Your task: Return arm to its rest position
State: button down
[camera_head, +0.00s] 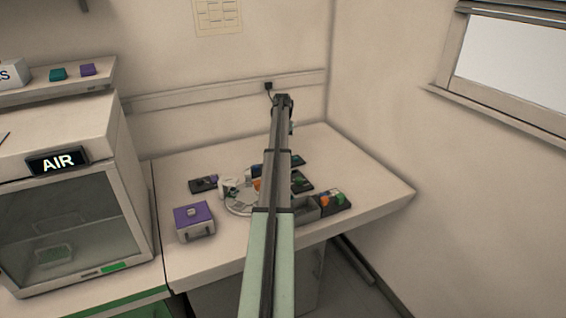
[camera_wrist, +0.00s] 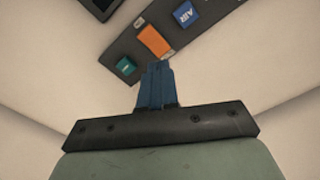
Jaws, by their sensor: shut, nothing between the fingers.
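My arm reaches out from the bottom of the head view over the table (camera_head: 365,190), its long pale green and grey links pointing toward the back wall. In the wrist view my gripper (camera_wrist: 160,66) shows as narrow blue fingers, closed together with nothing held. I cannot tell whether the fingertips touch the strip. My gripper cannot be made out clearly in the head view.
A box with a purple top (camera_head: 193,215) and a white round device (camera_head: 236,200), partly hidden by my arm, stand on the table. A glass-fronted AIR cabinet (camera_head: 75,235) stands left. The table's right side is clear.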

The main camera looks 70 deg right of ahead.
jog(key=shift+r, duration=0.6)
